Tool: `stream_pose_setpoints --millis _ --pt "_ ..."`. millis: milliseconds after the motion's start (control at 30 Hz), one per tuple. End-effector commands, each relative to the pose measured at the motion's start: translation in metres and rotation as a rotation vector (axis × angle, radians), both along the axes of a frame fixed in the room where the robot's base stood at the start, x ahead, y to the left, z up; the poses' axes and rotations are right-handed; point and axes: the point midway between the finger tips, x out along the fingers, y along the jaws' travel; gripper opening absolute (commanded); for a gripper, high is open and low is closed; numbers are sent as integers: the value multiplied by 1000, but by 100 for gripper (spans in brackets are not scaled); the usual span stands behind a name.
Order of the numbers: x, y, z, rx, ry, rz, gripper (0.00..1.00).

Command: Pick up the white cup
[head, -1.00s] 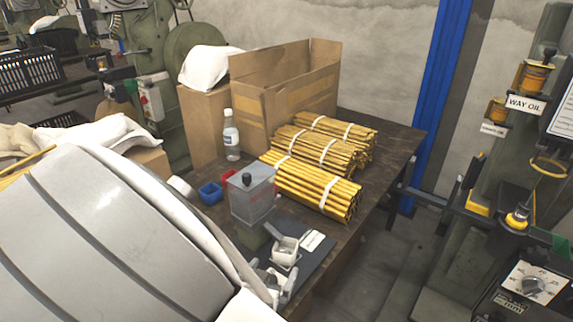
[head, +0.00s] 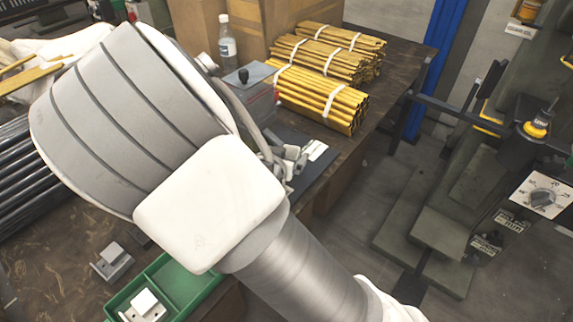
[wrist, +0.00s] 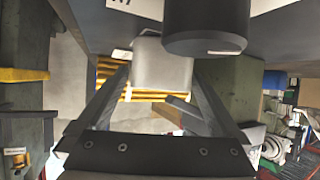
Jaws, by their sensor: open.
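A pale, squarish, rounded cup-like thing, which I take for the white cup (wrist: 162,62), shows in the wrist view against the dark mat. My gripper (wrist: 160,85) is open, with one finger to each side of it in the picture; I cannot tell whether they touch it. In the head view my gripper (head: 290,158) is low over the dark mat (head: 310,178), right of my arm. My arm and gripper hide most of the cup there.
A clear box with a black knob (head: 258,100) stands close behind my gripper. Bundles of yellow sticks (head: 320,95), a bottle (head: 228,48) and cardboard boxes stand farther back. A dark cylinder (wrist: 206,28) hangs close beside the cup in the wrist view. A green tray (head: 180,283) lies in front.

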Motion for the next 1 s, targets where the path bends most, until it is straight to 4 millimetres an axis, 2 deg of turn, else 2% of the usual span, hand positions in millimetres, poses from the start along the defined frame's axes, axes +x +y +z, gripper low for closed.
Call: stream_pose_setpoints --millis 300,767,800,1000 --pt "4 -1 -2 0 1 1 98" --pt "4 -1 -2 0 0 1 15" --pt "4 -1 -2 0 0 1 12" --pt "5 -1 -2 0 0 1 12"
